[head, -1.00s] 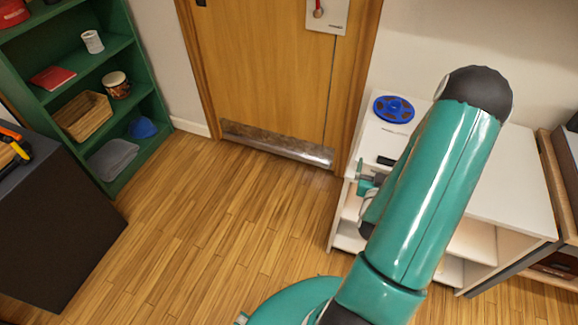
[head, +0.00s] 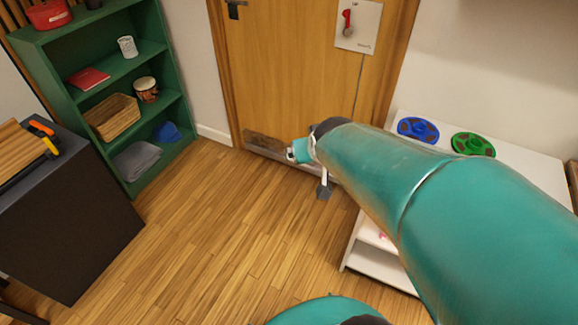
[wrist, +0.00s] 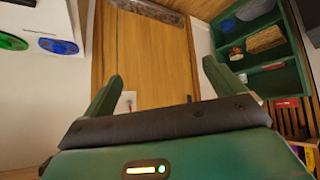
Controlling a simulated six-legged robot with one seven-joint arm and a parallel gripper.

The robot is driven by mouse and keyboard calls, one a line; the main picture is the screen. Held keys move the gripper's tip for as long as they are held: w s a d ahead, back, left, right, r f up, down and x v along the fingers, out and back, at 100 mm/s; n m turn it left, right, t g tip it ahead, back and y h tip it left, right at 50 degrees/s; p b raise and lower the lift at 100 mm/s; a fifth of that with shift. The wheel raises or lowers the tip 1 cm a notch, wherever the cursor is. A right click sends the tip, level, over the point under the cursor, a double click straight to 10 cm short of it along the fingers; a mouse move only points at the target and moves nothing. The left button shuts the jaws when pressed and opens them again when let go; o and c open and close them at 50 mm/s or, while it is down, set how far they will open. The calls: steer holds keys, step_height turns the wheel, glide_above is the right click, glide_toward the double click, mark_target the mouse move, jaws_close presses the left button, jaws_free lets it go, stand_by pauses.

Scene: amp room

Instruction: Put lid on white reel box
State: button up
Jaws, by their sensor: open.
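My gripper (wrist: 160,70) is open, with its two green fingers spread and nothing between them in the wrist view. In the head view my arm reaches left from the lower right, and its end is in front of the wooden door. A blue reel (head: 418,129) and a green reel (head: 473,145) lie on the white cabinet top (head: 535,170), beyond my arm. Both reels also show at the left edge of the wrist view. I cannot make out a white reel box or its lid; my arm hides part of the cabinet.
A green shelf (head: 160,60) with a basket (head: 113,117), a red book (head: 88,78) and cups stands at the back left. A dark cabinet (head: 65,225) is at the left. The wooden floor (head: 220,230) between is clear. The door (head: 290,70) is closed.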

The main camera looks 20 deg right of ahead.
steer(key=s+a+r+g+y, duration=0.1)
steer(key=s+a+r, duration=0.1)
steer(key=s+a, duration=0.2)
steer(key=s+a+r+n+g+y, duration=0.1)
steer(key=s+a+r, duration=0.2)
steer(key=s+a, duration=0.2)
steer(key=s, duration=0.3)
steer(key=shift+s+a+r+n+g, duration=0.2)
steer(key=shift+r+n+g, duration=0.1)
steer(key=shift+g, duration=0.1)
